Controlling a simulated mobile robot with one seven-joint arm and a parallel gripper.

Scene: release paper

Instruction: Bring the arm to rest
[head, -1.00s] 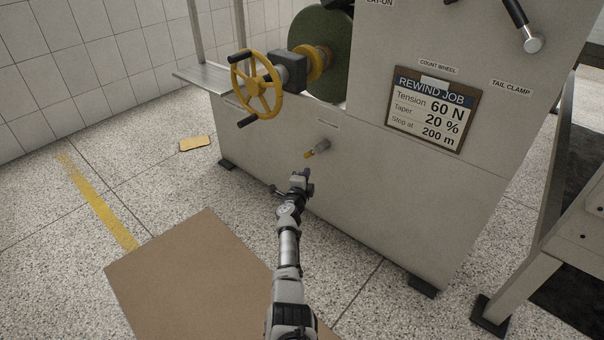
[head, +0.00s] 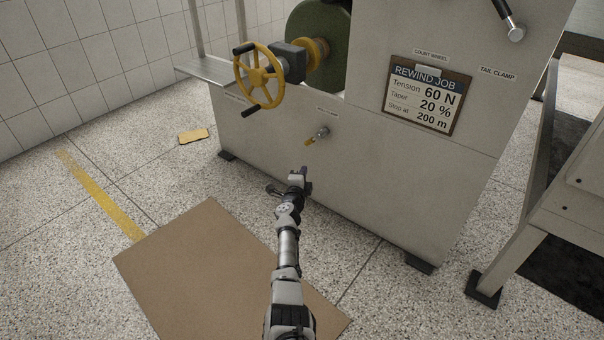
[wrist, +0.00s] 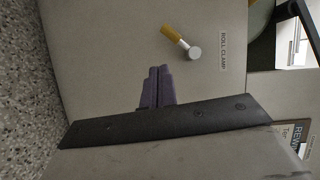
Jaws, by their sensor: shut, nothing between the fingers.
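My gripper (head: 304,172) is at the end of my arm, which reaches forward from the bottom middle of the head view. It is in front of the lower face of the grey rewind machine (head: 400,190) and appears below the small yellow-tipped roll clamp lever (head: 316,136). In the wrist view, the two dark fingers (wrist: 157,84) are together with nothing between them. The roll clamp lever (wrist: 180,41) with its label is ahead of the fingertips there, apart from them.
A yellow handwheel (head: 259,76) sticks out at the machine's upper left. A job board (head: 421,97) hangs on its face. A brown mat (head: 210,270) lies on the floor. A grey bench frame (head: 530,235) stands at the right. A small yellow item (head: 193,136) lies on the floor.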

